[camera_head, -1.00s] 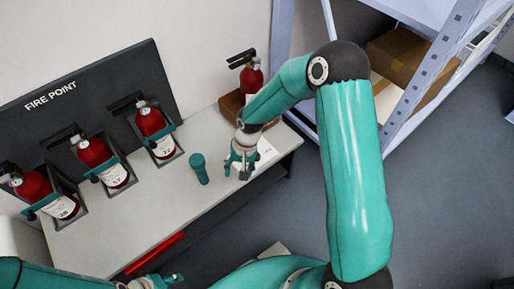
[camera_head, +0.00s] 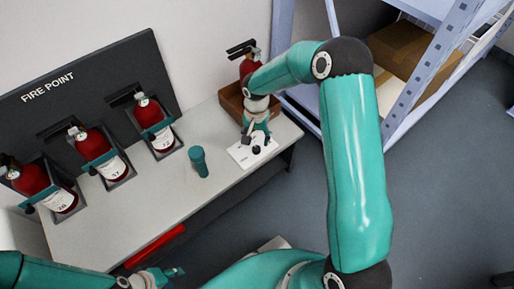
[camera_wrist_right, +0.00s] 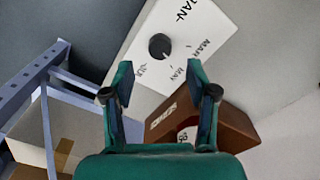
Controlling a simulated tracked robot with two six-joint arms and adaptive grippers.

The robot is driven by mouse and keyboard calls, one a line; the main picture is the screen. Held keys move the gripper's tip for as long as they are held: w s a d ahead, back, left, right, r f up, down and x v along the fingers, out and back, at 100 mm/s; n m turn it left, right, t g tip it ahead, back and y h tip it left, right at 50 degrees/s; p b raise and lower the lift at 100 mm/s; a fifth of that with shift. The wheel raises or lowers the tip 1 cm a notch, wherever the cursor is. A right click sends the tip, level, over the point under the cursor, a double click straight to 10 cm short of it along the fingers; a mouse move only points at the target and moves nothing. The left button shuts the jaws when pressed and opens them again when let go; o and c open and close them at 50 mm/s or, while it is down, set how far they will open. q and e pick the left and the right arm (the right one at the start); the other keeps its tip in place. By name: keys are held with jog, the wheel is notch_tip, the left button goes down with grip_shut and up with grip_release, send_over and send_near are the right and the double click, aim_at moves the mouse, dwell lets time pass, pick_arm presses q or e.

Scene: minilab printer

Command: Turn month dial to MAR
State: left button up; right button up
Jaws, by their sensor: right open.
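The month dial is a black round knob (camera_wrist_right: 159,46) on a white card (camera_wrist_right: 205,25). In the wrist view the card reads JAN, MAR, MAY and JUL around the knob; I cannot make out where its pointer aims. In the head view the card (camera_head: 238,155) lies on the bench, with the dark knob (camera_head: 256,150) near its middle. My right gripper (camera_wrist_right: 158,78) is open and empty, its fingertips apart from the knob, which appears beyond the gap between them. In the head view my right gripper (camera_head: 257,138) is over the card's back edge. My left gripper (camera_head: 170,277) is low at the left, its jaws unclear.
A brown open box (camera_head: 231,103) stands behind the card with a red extinguisher (camera_head: 248,68). A teal cylinder (camera_head: 198,161) stands on the bench (camera_head: 150,205) left of the card. Several extinguishers sit along the fire point board (camera_head: 90,82). A metal shelf (camera_head: 425,85) stands at right.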

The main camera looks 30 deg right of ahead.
aim_at(257, 148)
notch_tip(257, 148, down, 5)
jog(key=shift+f+b, duration=0.2)
jog(key=shift+b, duration=0.4)
grip_shut()
jog(key=shift+d, duration=0.15)
